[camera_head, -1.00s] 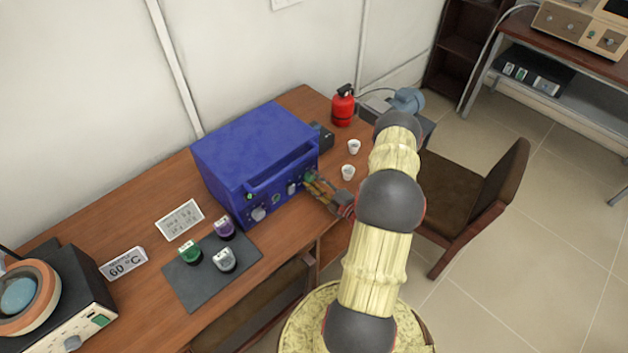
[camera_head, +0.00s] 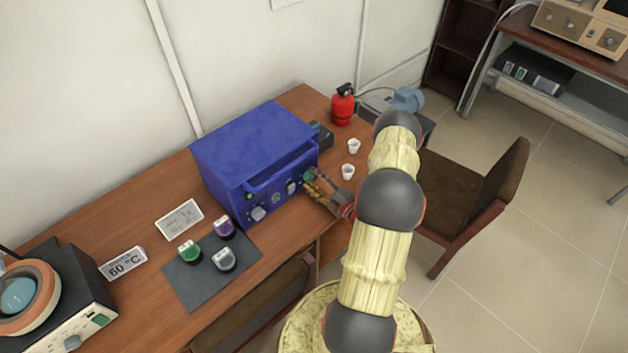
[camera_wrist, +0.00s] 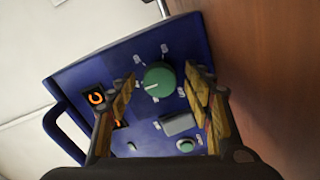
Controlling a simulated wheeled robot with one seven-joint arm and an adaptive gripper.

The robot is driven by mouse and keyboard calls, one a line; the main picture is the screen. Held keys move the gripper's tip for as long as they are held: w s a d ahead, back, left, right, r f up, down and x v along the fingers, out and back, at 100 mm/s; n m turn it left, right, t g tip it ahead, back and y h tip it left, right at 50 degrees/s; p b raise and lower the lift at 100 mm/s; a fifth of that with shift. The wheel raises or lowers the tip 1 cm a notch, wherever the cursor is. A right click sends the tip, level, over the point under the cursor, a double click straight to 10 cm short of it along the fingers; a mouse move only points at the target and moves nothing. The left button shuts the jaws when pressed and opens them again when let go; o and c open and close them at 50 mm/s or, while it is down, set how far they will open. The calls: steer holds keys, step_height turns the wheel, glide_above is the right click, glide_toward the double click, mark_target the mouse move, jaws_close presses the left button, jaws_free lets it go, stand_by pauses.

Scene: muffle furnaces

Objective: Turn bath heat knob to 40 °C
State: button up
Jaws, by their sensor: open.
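A blue box-shaped unit (camera_head: 235,150) stands on the wooden table. Its front panel (camera_wrist: 78,75) faces my gripper. A round green knob (camera_wrist: 158,80) with a white pointer line sits on that panel, with small pale labels around it too blurred to read. The line points to the left in the wrist view. My gripper (camera_wrist: 160,88) is open, one finger on each side of the knob, with gaps showing. The gripper (camera_head: 318,188) is also at the right end of the box's front in the head view.
The panel also has a grey rectangle (camera_wrist: 178,123), a small green button (camera_wrist: 186,145) and a dark bar handle (camera_wrist: 58,130). Two white cups (camera_head: 348,171) and a red extinguisher (camera_head: 343,106) stand right of the box.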

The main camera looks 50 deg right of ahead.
steer(key=s, duration=0.4)
steer(key=s+a, duration=0.1)
steer(key=s, duration=0.7)
steer(key=shift+a, duration=0.15)
